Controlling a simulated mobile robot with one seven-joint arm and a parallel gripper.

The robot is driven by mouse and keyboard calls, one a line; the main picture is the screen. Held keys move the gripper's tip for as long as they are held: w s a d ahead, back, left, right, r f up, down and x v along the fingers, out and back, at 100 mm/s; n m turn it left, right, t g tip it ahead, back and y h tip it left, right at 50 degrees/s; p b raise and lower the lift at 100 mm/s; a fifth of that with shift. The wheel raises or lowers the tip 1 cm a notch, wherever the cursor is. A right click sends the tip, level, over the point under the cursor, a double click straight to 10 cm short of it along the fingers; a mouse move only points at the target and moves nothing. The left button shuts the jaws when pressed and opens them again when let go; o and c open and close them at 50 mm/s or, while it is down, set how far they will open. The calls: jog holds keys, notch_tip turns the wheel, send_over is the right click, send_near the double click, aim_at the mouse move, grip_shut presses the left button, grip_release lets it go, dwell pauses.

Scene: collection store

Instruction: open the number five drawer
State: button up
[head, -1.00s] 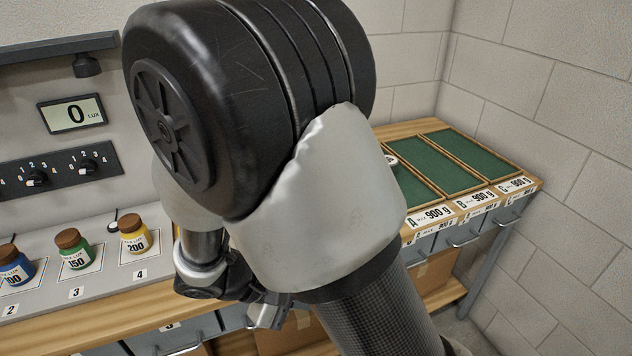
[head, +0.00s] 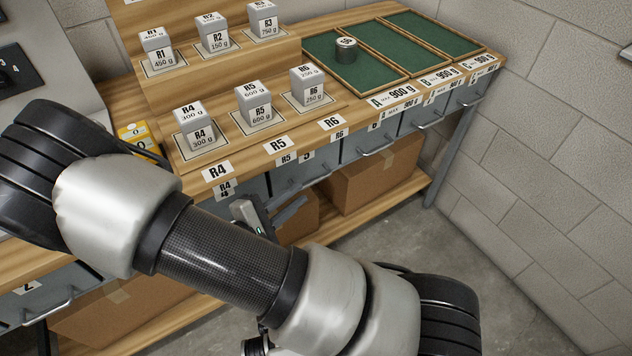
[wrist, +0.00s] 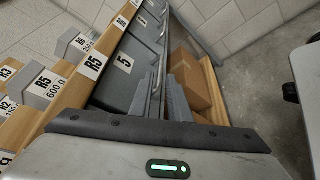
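The number five drawer (head: 292,178) is a grey drawer under the bench edge, below the R5 label, and looks shut. In the wrist view its front with the 5 label (wrist: 124,64) is left of centre. Its bar handle (wrist: 154,82) runs up the picture near my fingertips. My gripper (wrist: 158,92) is open, its two grey fingers spread, with the handle seen in the gap between them. I cannot tell whether a finger touches it. In the head view my gripper (head: 288,212) is just in front of this drawer, partly hidden by my arm.
Labelled grey blocks, including R5 (head: 254,104), stand on the wooden bench. Green-lined trays (head: 372,60) are at the back right, one holding a dark round weight (head: 346,50). Cardboard boxes (head: 372,178) sit on the shelf below. The floor at right (head: 450,245) is clear.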

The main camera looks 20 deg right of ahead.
aim_at(312, 183)
jog(key=b+x, duration=0.1)
jog(key=x, duration=0.7)
jog(key=shift+w+d+f, duration=0.1)
jog(key=shift+w+d, duration=0.05)
jog(key=shift+d, duration=0.15)
grip_shut()
dwell(1.0)
